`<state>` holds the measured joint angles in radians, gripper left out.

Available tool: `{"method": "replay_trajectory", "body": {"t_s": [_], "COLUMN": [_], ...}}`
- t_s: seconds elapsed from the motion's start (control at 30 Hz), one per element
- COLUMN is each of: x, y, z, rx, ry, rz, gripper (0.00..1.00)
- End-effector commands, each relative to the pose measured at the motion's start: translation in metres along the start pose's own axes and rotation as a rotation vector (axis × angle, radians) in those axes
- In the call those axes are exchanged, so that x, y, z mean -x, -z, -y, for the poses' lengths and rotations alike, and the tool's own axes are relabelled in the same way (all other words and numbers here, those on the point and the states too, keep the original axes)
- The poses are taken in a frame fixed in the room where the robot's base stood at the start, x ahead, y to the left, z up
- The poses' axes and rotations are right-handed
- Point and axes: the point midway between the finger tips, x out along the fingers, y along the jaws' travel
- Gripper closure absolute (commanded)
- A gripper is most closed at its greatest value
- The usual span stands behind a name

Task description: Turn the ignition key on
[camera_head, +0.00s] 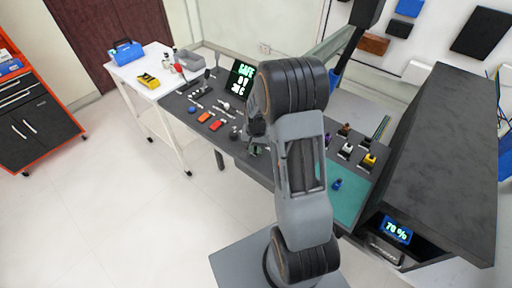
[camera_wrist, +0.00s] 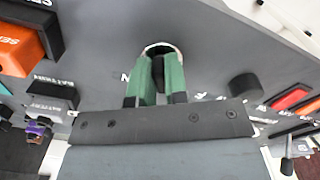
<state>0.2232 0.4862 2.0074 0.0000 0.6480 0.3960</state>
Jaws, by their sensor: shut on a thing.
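In the wrist view, the ignition switch's pale round collar (camera_wrist: 160,46) sits on the grey panel. The dark ignition key (camera_wrist: 158,66) stands in front of it, partly hidden by my fingers. My gripper (camera_wrist: 160,72) has green fingers, one on each side of the key, and is shut on it. A letter "N" is readable left of the collar; other lettering there is covered. In the head view, my gripper (camera_head: 256,142) is at the panel's near edge, mostly behind my arm. The key cannot be made out there.
A black knob (camera_wrist: 245,88) is close on the right of my gripper in the wrist view. In the head view, the grey control panel (camera_head: 185,92) holds several switches and a lit screen (camera_head: 241,80). A dark block (camera_head: 440,150) stands at right.

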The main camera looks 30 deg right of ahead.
Motion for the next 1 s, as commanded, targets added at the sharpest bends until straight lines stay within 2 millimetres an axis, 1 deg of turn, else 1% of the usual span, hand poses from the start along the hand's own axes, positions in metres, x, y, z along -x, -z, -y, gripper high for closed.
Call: {"method": "replay_trajectory", "body": {"t_s": [0.27, 0.47, 0.67, 1.0], "x": [0.0001, -0.0006, -0.0012, -0.0008], "y": [0.0001, 0.0002, 0.0002, 0.0012], "z": [0.0001, 0.0007, 0.0017, 0.0040], "rx": [-0.008, -0.076, -0.227, -0.549], "ry": [0.000, 0.000, 0.000, 0.001], "rz": [0.000, -0.001, 0.000, -0.001], "gripper": [1.00, 1.00, 1.00, 1.00]}}
